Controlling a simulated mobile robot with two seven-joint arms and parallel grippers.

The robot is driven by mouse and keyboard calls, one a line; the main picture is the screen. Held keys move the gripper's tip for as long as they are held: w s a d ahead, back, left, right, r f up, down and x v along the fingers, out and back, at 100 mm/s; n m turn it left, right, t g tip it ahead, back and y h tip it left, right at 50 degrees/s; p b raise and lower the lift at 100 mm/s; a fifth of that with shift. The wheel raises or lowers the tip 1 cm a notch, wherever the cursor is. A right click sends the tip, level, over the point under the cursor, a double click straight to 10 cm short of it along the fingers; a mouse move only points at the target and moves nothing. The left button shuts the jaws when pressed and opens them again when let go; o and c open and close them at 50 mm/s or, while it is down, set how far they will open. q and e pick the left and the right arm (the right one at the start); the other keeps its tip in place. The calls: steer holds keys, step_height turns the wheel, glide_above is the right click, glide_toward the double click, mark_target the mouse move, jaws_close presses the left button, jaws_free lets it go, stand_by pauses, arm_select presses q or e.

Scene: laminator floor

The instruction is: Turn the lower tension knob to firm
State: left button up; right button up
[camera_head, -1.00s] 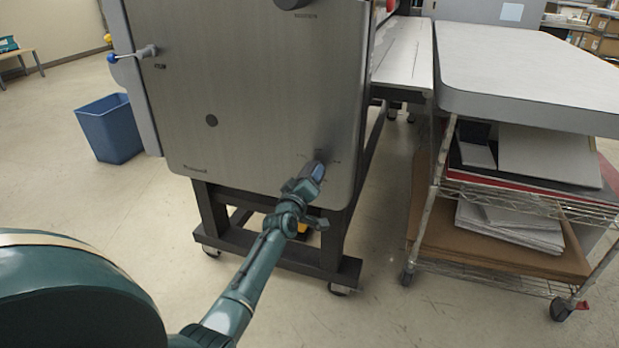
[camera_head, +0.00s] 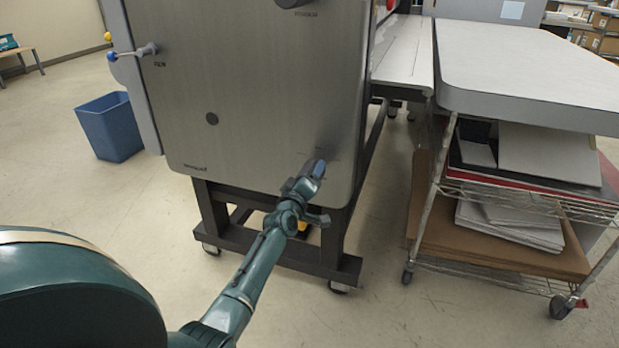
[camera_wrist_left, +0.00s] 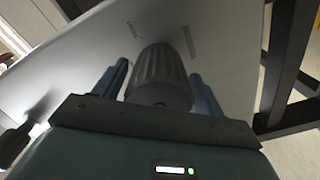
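The lower tension knob (camera_wrist_left: 160,78) is a dark grey ribbed cylinder on the machine's flat side panel (camera_head: 260,110). In the left wrist view it stands between the two blue fingers of my left gripper (camera_wrist_left: 158,88). One finger is on each side, with a narrow gap visible beside the knob, so the gripper looks open around it. Small printed marks show on the panel beyond the knob, too blurred to read. In the head view my left gripper (camera_head: 314,170) is at the panel's lower right and hides the knob. My right gripper is not in view.
A black wheeled stand (camera_head: 270,253) carries the machine. A crank lever (camera_head: 148,49) and an upper dark knob (camera_head: 292,3) stick out of the panel. A wheeled table (camera_head: 530,70) with loaded wire shelves stands right. A blue bin (camera_head: 110,128) stands left on open floor.

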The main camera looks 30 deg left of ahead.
arm_select(q)
steer(key=shift+o, duration=0.3)
steer(key=shift+s, duration=0.1)
steer(key=shift+s+d+r+p, duration=0.1)
steer(key=shift+s+d+p, duration=0.05)
steer(key=shift+s+p, duration=0.15)
steer(key=p+v, duration=0.3)
steer(key=v, duration=0.9)
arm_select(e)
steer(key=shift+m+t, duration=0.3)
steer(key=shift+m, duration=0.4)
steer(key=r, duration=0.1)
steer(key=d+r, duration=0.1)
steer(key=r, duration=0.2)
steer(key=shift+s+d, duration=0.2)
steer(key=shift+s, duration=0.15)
arm_select(q)
steer(key=shift+s, duration=0.1)
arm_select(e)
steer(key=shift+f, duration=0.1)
arm_select(q)
steer(key=shift+s+d, duration=0.1)
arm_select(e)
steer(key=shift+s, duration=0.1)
